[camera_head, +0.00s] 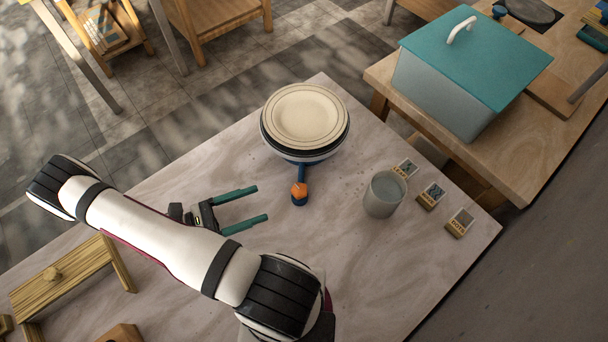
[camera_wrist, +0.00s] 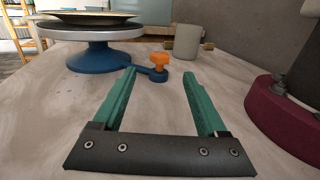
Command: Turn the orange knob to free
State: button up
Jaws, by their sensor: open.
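The orange knob (camera_head: 299,190) sits on the end of a blue arm that sticks out from the base of a turntable (camera_head: 286,156). It also shows in the wrist view (camera_wrist: 160,59), standing upright on its blue mount (camera_wrist: 153,75). A cream plate (camera_head: 305,114) with dark rings lies on top of the turntable. My gripper (camera_head: 263,203) is open and empty, with two green fingers. It is to the left of the knob in the head view, fingers pointing towards the right. In the wrist view the knob is ahead of and apart from the fingertips (camera_wrist: 159,71).
A grey cup (camera_head: 384,194) stands right of the knob. Several small tiles on wooden stands (camera_head: 432,195) are at the table's right edge. A wooden piece with a round handle (camera_head: 60,272) is at the left. A teal-lidded box (camera_head: 466,70) stands on another table.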

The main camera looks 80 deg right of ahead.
aim_at(300, 192)
jog(key=x, duration=1.4)
jog(key=shift+s, duration=0.3)
grip_shut()
